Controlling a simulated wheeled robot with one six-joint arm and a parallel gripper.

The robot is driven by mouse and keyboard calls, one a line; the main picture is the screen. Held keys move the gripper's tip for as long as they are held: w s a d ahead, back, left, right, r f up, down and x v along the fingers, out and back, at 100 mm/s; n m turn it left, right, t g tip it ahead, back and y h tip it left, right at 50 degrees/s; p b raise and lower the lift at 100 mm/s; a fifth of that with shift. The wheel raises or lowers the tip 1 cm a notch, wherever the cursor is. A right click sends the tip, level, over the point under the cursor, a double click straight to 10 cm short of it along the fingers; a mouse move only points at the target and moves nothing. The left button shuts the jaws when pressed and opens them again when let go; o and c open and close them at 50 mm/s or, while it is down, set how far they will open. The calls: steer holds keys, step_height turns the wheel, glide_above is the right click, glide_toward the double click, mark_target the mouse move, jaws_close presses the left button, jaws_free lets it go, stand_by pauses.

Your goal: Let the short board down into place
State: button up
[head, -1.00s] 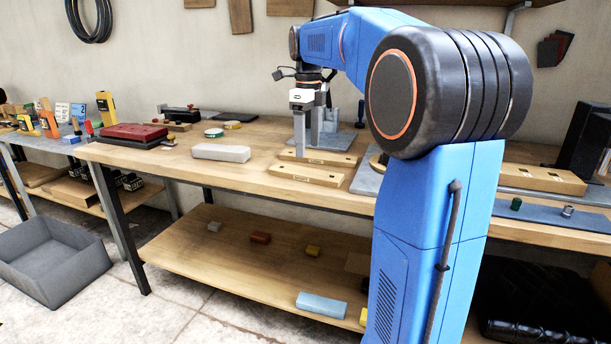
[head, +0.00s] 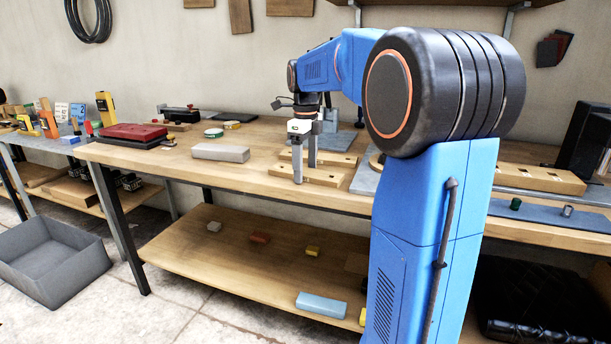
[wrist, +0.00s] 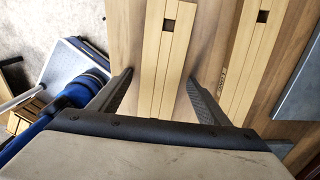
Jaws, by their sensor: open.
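Two light wooden boards lie flat and roughly parallel on the bench, a front board (head: 325,178) and a back board (head: 340,160). My gripper (head: 305,174) is open, empty and pointing down at the front board. In the wrist view its fingers (wrist: 160,78) stand on either side of one board (wrist: 166,50), which has a small square hole. The second board (wrist: 252,50), also with a square hole, lies to the right, outside the fingers. My gripper's body hides the near ends of both.
A grey-white block (head: 221,152) lies left of the boards on the wooden bench (head: 255,172). A grey plate (head: 368,180) is to their right, partly behind my arm. A red case (head: 134,131) sits at the left end. Bare bench top lies between block and boards.

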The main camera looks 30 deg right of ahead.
mark_target(305, 171)
steer(key=c, duration=1.2)
steer(key=shift+c, duration=0.2)
step_height(305, 171, up, 10)
